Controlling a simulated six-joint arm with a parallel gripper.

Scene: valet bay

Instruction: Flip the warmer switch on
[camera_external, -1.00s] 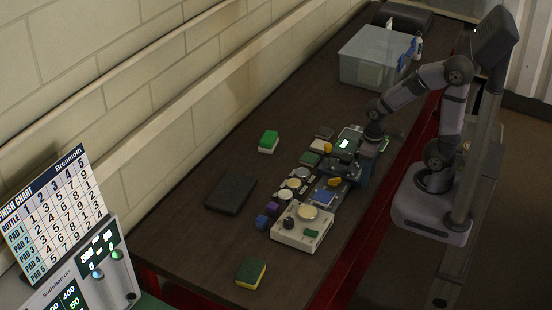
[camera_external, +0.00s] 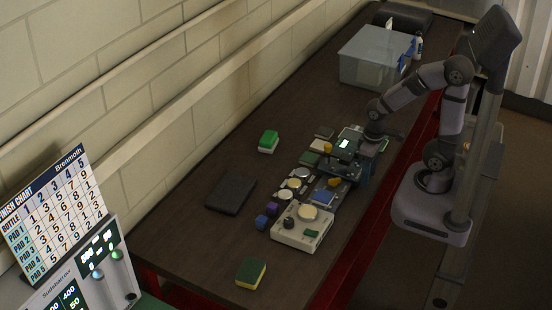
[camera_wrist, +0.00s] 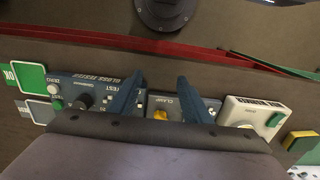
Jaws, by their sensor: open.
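The warmer appears to be the white box (camera_external: 293,236) with a round cream plate, at the near end of the row of devices. A small green switch (camera_external: 311,233) and a dark knob sit on its front. In the wrist view, the white box (camera_wrist: 240,112) is right of my fingers, with a green switch (camera_wrist: 274,120) on its right side. I cannot tell which way the switch is set. My gripper (camera_wrist: 160,90) is open and empty, its blue fingers over the gloss tester and clamp panels. In the external view, my gripper (camera_external: 352,170) is up the row from the warmer, apart from it.
A gloss tester panel (camera_wrist: 65,82) with a black knob lies left of my fingers. A yellow-green sponge (camera_external: 250,273) lies near the warmer, with a dark pad (camera_external: 231,194) behind. A clear bin (camera_external: 372,58) stands far back.

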